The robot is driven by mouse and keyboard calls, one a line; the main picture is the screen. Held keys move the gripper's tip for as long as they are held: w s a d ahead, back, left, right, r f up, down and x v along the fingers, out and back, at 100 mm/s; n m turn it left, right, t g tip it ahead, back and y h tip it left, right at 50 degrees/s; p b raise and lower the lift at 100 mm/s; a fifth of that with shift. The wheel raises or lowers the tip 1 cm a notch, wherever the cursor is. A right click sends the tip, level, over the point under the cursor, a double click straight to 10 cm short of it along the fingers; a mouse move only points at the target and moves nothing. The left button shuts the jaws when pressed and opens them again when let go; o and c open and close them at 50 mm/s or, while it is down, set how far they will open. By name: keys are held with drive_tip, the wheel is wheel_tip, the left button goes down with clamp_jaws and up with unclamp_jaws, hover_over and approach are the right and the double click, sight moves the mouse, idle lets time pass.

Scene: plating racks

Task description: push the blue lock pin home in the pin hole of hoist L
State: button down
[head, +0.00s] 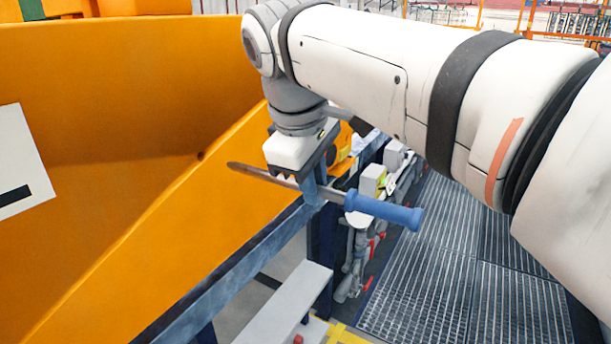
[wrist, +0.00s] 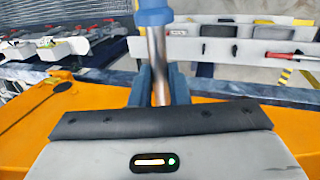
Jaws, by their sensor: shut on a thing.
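The lock pin (head: 385,210) has a blue handle and a bare metal shaft. My gripper (head: 313,189) is shut on the shaft, between the handle and the pointed end. The pin lies across the jaws, its handle to the right and its tip to the left, in front of an orange panel (head: 190,215). In the wrist view, the blue handle (wrist: 154,13) is at the top and the shaft runs down between the fingers of my gripper (wrist: 160,78). A small dark round spot (head: 200,156) is on the orange edge; I cannot tell whether it is the pin hole.
A large orange tub-like body (head: 110,90) fills the left. A blue-grey rail (head: 235,275) runs below it. A grey step (head: 287,305) stands below, and metal grating (head: 450,270) covers the floor at right. Valves and pipes (head: 365,240) stand behind the pin.

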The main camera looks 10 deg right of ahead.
drive_tip(key=shift+w+a+p, duration=0.5)
drive_tip(key=shift+w+a, duration=0.35)
drive_tip(key=shift+a, duration=0.25)
drive_tip(key=shift+w+a+p, duration=0.45)
drive_tip(key=shift+w+a, duration=0.35)
drive_tip(key=shift+a, duration=0.3)
drive_tip(key=shift+p, duration=0.3)
drive_tip(key=w+a+p, duration=0.6)
drive_tip(key=w+a, duration=0.1)
drive_tip(key=a, duration=0.2)
drive_tip(key=shift+a, duration=0.25)
idle(4.3)
